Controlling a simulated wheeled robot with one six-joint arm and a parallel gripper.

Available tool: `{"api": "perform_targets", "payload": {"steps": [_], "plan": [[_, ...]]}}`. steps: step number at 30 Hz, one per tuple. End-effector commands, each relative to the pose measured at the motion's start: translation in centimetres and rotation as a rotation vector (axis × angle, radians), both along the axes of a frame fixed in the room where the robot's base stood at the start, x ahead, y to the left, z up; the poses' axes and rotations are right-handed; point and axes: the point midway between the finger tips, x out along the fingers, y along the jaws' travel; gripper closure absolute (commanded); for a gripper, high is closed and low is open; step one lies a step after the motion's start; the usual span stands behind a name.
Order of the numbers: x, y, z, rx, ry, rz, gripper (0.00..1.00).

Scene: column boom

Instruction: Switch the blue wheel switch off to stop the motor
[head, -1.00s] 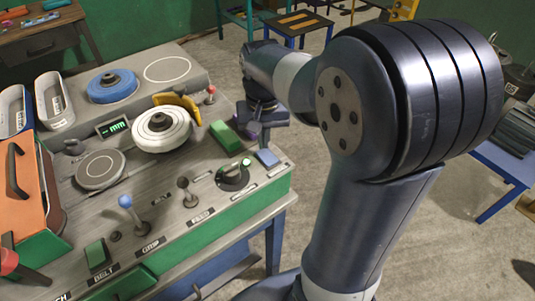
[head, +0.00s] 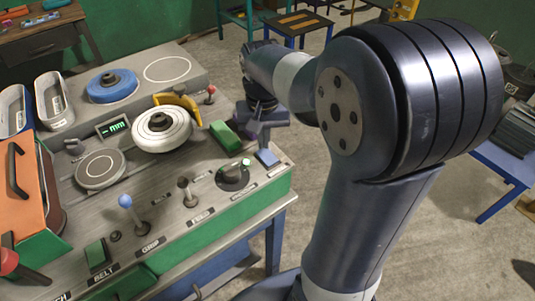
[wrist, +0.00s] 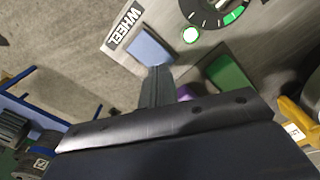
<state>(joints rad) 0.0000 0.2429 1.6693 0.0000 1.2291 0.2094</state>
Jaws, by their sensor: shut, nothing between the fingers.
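The blue wheel switch (wrist: 150,47) is a small flat blue rocker beside the label WHEEL in the wrist view. In the head view the blue switch (head: 268,158) sits at the right front corner of the console. My gripper (wrist: 158,72) is shut and empty, its fingertips at the switch's lower edge in the wrist view. In the head view my gripper (head: 263,143) is just above and behind the switch, hiding a little of it. I cannot tell whether they touch.
A dial (head: 234,176) with a green arc is left of the switch. A green block (head: 224,134) lies behind it, near a white wheel (head: 162,129) with a yellow guard (head: 180,103). Levers (head: 184,189) stand along the front.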

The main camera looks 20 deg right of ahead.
Motion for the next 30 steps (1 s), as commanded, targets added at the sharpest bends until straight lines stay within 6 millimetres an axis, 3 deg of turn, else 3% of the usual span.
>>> {"api": "perform_targets", "payload": {"steps": [30], "plan": [[0.0, 0.0, -1.6, 0.000, 0.001, 0.000, 1.00]]}}
